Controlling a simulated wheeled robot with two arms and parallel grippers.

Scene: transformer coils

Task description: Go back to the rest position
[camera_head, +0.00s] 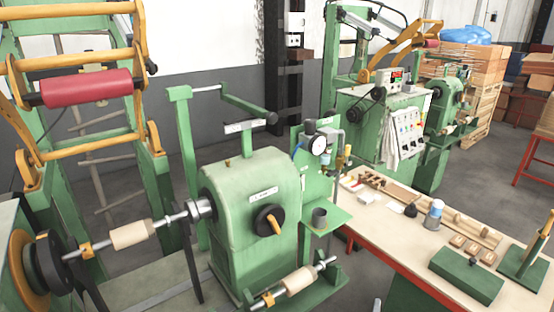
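Neither of my grippers shows in the head view, and no arm of mine is visible. A green coil winding machine (245,205) stands in the middle. A horizontal shaft (178,217) runs from its chuck to the left and carries a pale wooden former (130,235). A second pale former (298,281) sits on a short spindle at the machine's front. A black handwheel with a yellow knob (268,220) is on the machine's face.
A workbench (371,230) with a green box (466,283), wooden blocks and a bottle (433,214) stands at right. A green frame with a red roller (86,88) rises at left. Another machine (378,118) and crates (483,100) stand behind. Grey floor (487,175) shows beyond the bench.

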